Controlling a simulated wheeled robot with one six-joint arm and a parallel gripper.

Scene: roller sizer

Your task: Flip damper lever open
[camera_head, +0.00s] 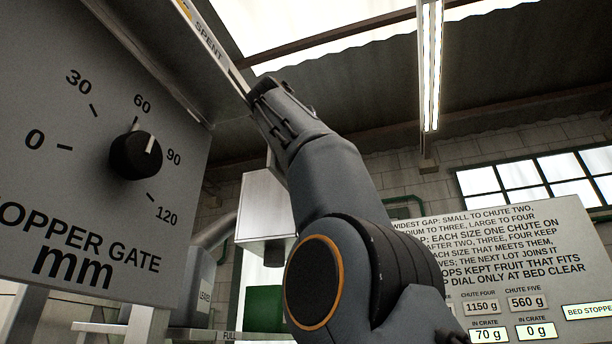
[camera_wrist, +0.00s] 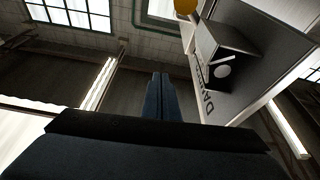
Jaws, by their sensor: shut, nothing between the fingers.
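My gripper (camera_head: 268,88) is raised in the head view, its tip close to the lower edge of a grey overhead panel (camera_head: 165,45) marked "SPENT". In the wrist view my gripper (camera_wrist: 160,78) has its fingers together with nothing between them. Right of them is a grey panel (camera_wrist: 235,105) with lettering starting "DA", the rest hidden. A dark box (camera_wrist: 232,45) with a pale round spot juts from that panel. No lever shaft is clearly visible.
A sign board (camera_head: 520,235) with weight readouts is at the right. A pale box (camera_head: 265,205) hangs behind my arm.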

